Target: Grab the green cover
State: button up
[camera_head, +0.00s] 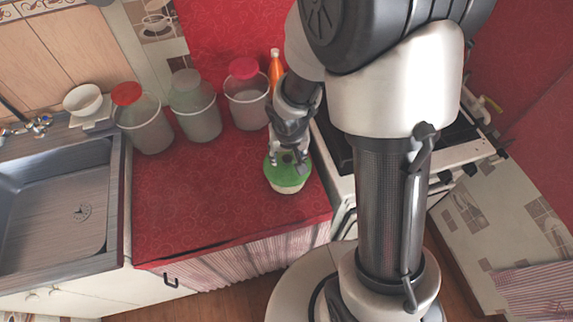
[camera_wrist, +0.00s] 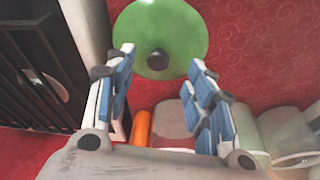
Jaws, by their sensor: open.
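The green cover (camera_head: 284,178) is a round lid with a dark knob in its middle. It sits on a pale bowl (camera_head: 291,189) near the front right of the red counter. The cover also shows at the top of the wrist view (camera_wrist: 185,28), with its knob (camera_wrist: 158,60) facing the camera. My gripper (camera_head: 288,157) is just above the cover, partly hiding its far side. In the wrist view, the open fingers (camera_wrist: 162,60) lie left and right of the knob, with space on both sides. Whether the fingertips are level with the knob is hard to tell.
An orange bottle (camera_head: 276,66) is behind my gripper. A stove (camera_head: 460,152) is right, a sink (camera_head: 55,215) left. The counter's front left is clear.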

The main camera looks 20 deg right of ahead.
aim_at(287, 159)
jog(key=b+x, duration=0.1)
jog(key=x, duration=0.1)
jog(key=b+x, duration=0.1)
jog(key=x, duration=0.2)
jog(key=shift+w+d+f+b, duration=0.1)
jog(key=shift+w+f+b, duration=0.05)
jog(key=shift+w+b, duration=0.15)
jog(key=shift+c, duration=0.4)
grip_shut()
jog(key=shift+r, duration=0.2)
